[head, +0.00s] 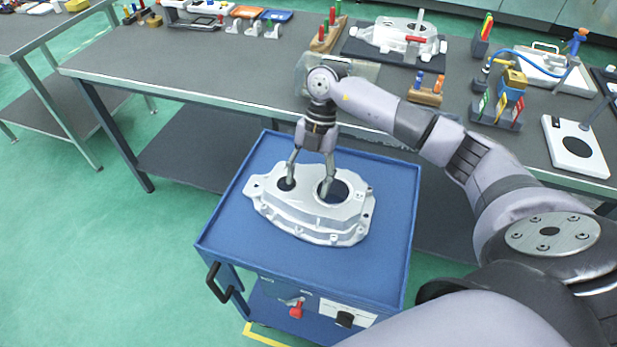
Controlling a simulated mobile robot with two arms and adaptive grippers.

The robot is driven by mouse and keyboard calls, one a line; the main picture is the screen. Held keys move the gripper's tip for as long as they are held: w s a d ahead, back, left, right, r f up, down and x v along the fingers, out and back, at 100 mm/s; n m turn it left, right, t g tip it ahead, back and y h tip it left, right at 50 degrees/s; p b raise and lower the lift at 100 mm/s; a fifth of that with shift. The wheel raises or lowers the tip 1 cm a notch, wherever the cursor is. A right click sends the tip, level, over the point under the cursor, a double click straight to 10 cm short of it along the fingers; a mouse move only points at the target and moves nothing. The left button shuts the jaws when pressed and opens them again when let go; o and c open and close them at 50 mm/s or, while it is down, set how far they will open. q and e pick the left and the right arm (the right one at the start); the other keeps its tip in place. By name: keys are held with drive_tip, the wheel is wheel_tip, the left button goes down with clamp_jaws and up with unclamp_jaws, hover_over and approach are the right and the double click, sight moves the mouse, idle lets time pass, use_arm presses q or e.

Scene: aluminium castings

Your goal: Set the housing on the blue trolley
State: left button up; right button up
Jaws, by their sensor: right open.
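The housing (300,215), a silver cast part with two round openings and a flanged rim, lies on the top of the blue trolley (245,248). My right gripper (308,186) points down over the housing with its fingers spread apart. One finger reaches to the small left opening and the other to the larger right opening. I cannot tell how deep the fingertips sit in the openings. My left gripper is not in view.
A long grey workbench (215,65) stands behind the trolley. It carries a second casting (392,36) on a dark mat, tool racks and a yellow device (512,85). The trolley has a black handle (218,282) at its front left. Green floor is open at left.

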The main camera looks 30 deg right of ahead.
drive_tip(key=b+v, duration=0.2)
drive_tip(key=v, duration=1)
drive_tip(key=shift+r, duration=0.15)
